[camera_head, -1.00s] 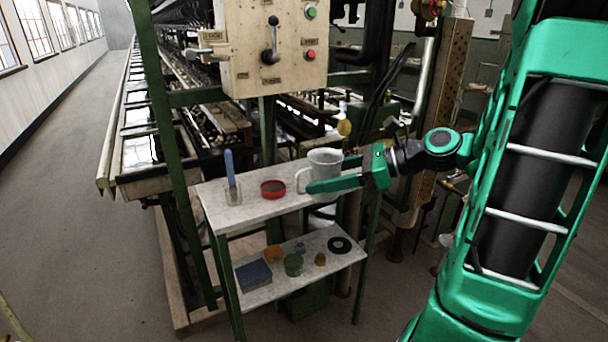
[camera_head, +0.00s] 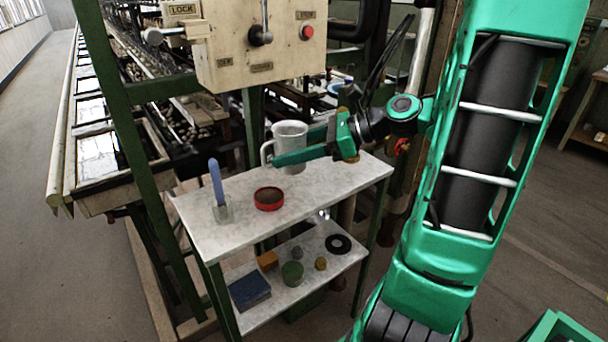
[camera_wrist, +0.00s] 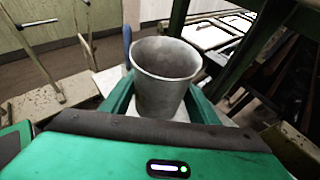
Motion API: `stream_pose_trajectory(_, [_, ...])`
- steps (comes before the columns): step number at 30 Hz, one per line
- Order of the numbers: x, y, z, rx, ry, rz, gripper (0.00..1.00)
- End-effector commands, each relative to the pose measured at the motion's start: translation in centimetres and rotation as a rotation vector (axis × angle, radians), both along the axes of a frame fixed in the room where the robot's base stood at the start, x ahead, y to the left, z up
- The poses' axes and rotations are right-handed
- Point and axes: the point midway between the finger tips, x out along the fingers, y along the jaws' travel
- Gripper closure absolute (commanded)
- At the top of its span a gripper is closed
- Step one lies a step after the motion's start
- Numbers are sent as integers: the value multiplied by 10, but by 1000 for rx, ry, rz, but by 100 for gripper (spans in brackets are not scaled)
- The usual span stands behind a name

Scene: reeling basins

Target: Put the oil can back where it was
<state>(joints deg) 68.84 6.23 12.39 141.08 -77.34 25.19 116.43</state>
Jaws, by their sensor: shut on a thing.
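A grey, open-topped metal can with a side handle (camera_head: 290,141) is between the fingers of my gripper (camera_head: 298,146). I cannot tell whether it is the oil can; no other one is clear in view. The can is upright over the back edge of the white-topped stand (camera_head: 335,185); whether it touches the top is unclear. In the wrist view the can (camera_wrist: 165,78) sits between both green fingers of my gripper (camera_wrist: 160,95), its mouth facing up and nothing visible inside.
A red round tin (camera_head: 268,199) and a glass holding a blue-handled tool (camera_head: 217,183) stand on the top shelf. The lower shelf holds a dark blue book (camera_head: 249,291), a green pot (camera_head: 292,273) and a black ring (camera_head: 338,244). The control box (camera_head: 255,50) rises behind. The top's right front is clear.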

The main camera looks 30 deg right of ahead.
Motion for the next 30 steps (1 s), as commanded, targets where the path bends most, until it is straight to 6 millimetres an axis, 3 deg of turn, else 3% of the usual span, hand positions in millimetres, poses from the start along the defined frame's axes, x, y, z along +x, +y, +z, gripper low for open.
stream_pose_trajectory(5, [8, -15, -10, 4, 2, -3, 77])
stream_pose_trajectory(21, [48, -90, -60, 2, -1, -4, 77])
stream_pose_trajectory(30, [56, -104, -74, 3, 2, -5, 77])
